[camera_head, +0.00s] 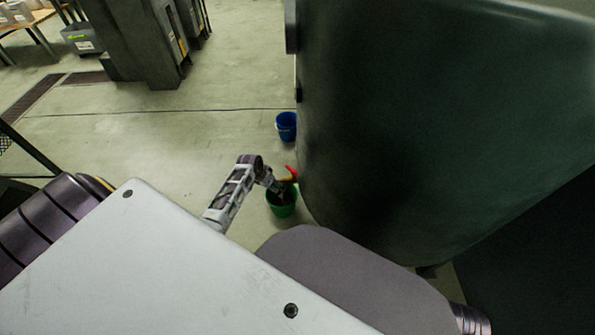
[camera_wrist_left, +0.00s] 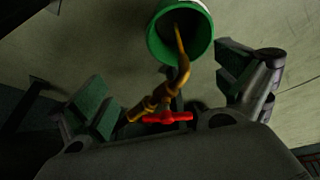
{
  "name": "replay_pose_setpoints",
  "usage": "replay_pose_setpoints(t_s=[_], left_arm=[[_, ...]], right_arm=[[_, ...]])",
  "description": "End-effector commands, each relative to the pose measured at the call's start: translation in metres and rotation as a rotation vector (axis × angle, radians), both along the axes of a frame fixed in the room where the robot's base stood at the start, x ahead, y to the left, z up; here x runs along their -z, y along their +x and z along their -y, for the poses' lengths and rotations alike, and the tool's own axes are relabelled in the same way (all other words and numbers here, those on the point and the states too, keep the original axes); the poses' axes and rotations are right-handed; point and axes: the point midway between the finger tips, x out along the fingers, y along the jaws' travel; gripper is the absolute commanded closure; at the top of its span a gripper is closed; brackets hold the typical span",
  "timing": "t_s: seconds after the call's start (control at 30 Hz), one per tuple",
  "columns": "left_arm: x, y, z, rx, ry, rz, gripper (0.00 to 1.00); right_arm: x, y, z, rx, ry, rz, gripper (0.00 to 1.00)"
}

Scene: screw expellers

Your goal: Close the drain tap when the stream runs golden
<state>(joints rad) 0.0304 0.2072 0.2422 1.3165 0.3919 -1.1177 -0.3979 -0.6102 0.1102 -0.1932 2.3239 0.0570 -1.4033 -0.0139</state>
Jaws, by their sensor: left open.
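The brass drain tap (camera_wrist_left: 152,103) with its red handle (camera_wrist_left: 167,118) lies between the fingers of my left gripper (camera_wrist_left: 163,82) in the left wrist view. The fingers are spread wide, one on each side, with gaps to the handle. A golden-brown curve (camera_wrist_left: 182,62) runs from the tap into the green bucket (camera_wrist_left: 160,45); I cannot tell exactly where spout ends and stream begins. In the head view the red handle (camera_head: 291,172) shows beside the big dark tank, above the green bucket (camera_head: 283,210). My left gripper (camera_head: 279,188) is small there. My right gripper is not in view.
The large dark green tank (camera_head: 430,110) fills the right of the head view. A blue bucket (camera_head: 287,126) stands on the floor close to the tank, beyond the green one. Open concrete floor (camera_head: 190,140) lies to the left. Machinery (camera_head: 145,45) stands farther back.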

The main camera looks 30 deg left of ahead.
Motion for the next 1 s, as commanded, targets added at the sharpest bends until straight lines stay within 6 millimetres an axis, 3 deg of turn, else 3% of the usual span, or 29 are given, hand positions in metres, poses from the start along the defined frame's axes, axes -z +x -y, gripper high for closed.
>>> replay_pose_setpoints(t_s=[1.0], left_arm=[[-0.002, 0.011, 0.0, 0.171, 0.062, 0.072, 0.0]], right_arm=[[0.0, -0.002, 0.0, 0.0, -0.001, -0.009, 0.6]])
